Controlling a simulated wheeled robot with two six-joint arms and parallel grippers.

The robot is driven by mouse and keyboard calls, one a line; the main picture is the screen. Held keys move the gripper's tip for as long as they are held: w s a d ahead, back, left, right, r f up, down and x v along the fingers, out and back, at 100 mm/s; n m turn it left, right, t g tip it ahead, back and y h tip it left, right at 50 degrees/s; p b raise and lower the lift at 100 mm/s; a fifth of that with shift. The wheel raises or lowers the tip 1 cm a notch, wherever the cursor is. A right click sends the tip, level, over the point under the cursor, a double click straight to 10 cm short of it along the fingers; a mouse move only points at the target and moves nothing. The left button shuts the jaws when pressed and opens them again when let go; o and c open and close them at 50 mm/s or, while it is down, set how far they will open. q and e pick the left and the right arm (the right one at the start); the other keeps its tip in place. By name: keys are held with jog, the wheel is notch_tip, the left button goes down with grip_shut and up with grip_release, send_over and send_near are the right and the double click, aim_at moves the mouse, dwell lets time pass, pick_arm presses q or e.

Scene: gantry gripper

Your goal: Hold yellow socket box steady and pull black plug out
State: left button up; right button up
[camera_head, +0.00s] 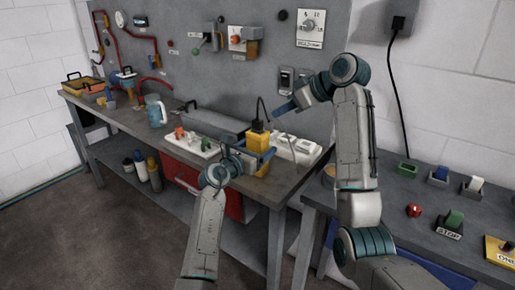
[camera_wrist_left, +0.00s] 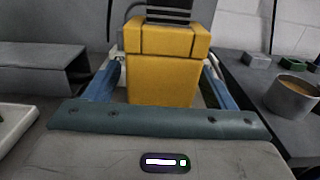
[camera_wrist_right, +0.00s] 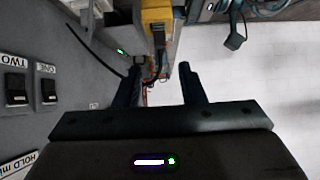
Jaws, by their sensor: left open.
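The yellow socket box (camera_head: 256,143) stands on the workbench, with the black plug (camera_head: 258,125) upright in its top and a cord rising from it. My left gripper (camera_head: 252,146) is open around the box; its fingers (camera_wrist_left: 162,66) lie on either side of the yellow box (camera_wrist_left: 166,75), and contact cannot be told. The ribbed plug (camera_wrist_left: 170,12) shows at that view's top edge. My right gripper (camera_head: 283,107) is raised to the right of the plug, apart from it. In the right wrist view its fingers (camera_wrist_right: 161,72) are apart and empty, with the box (camera_wrist_right: 157,14) and plug (camera_wrist_right: 158,34) beyond them.
A white power strip (camera_head: 297,148) lies right of the box, and a white tray (camera_head: 197,145) with small parts lies left. The grey panel (camera_head: 180,50) with switches stands behind. A second table (camera_head: 400,195) at right holds small blocks and a red button (camera_head: 414,210).

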aim_at(258, 120)
pick_arm(q)
jog(key=shift+w, duration=0.1)
jog(key=c, duration=1.1)
pick_arm(e)
jog(key=shift+o, duration=0.7)
jog(key=shift+w+a+r, duration=0.1)
jog(key=shift+w+r, duration=0.05)
jog(key=shift+w, duration=0.1)
jog(key=shift+w+a+r+g+h, duration=1.2)
jog(key=shift+a+r+g+h, duration=0.65)
jog(key=shift+h, duration=0.45)
jog(key=x, duration=1.1)
jog(key=shift+w+f, duration=0.15)
jog(key=shift+f, duration=0.1)
